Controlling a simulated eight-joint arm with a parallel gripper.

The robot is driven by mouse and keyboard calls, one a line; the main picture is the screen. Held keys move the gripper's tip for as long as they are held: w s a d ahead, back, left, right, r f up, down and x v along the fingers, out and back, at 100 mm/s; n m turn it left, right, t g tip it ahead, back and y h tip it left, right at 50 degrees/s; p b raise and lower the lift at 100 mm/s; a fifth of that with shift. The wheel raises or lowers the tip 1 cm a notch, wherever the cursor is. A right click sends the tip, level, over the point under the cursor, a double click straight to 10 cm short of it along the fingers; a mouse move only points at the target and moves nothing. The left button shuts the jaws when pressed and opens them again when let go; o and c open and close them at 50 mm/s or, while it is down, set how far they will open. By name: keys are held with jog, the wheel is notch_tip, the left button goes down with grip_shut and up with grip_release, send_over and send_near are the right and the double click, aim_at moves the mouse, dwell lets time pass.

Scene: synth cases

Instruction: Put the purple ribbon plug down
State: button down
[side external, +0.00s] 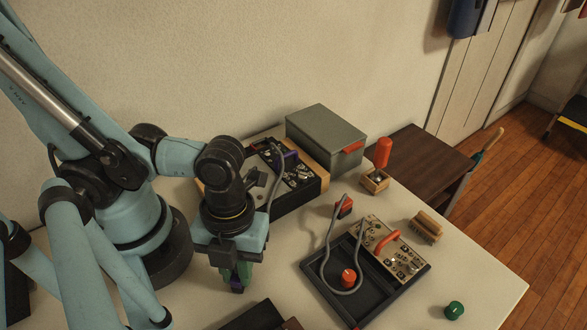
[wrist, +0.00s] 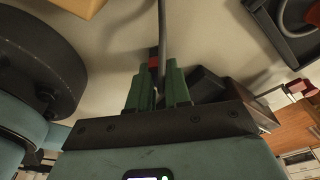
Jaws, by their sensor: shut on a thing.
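My gripper (side external: 236,278), with green fingers, points down over the pale table left of centre in the side view. A small dark purple part (side external: 237,289) shows at its fingertips; the rest of the plug is hidden by the fingers. In the wrist view the fingers (wrist: 158,72) are shut close together, with a grey cable running up from between them and a small red and black piece at their tips. Another purple piece (side external: 285,159) stands in the dark synth case (side external: 290,204), a grey cable hanging from it. Whether the gripped part touches the table, I cannot tell.
A grey box (side external: 322,135) stands at the back. Table between is clear.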

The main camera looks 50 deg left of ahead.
jog(key=shift+f, duration=0.1)
jog(key=c, duration=1.1)
grip_release()
jog(key=shift+w+a+r, duration=0.65)
jog(key=shift+r, duration=5.3)
jog(key=w+a+n+t, duration=0.2)
jog(key=w+a+n, duration=0.2)
jog(key=n, duration=0.5)
jog(key=w+a+n+t, duration=0.3)
jog(key=w+a+n, duration=0.1)
jog(key=w+n, duration=0.3)
jog(key=w+a+n+t+y, duration=0.1)
jog(key=w+a+n+t, duration=0.2)
jog(key=n, duration=0.8)
jog(key=shift+w+a+r, duration=0.1)
jog(key=shift+w+a, duration=0.45)
jog(key=shift+w, duration=0.2)
jog(key=shift+w+a+r, duration=0.1)
jog(key=shift+w+a, duration=0.4)
jog(key=shift+w, duration=0.25)
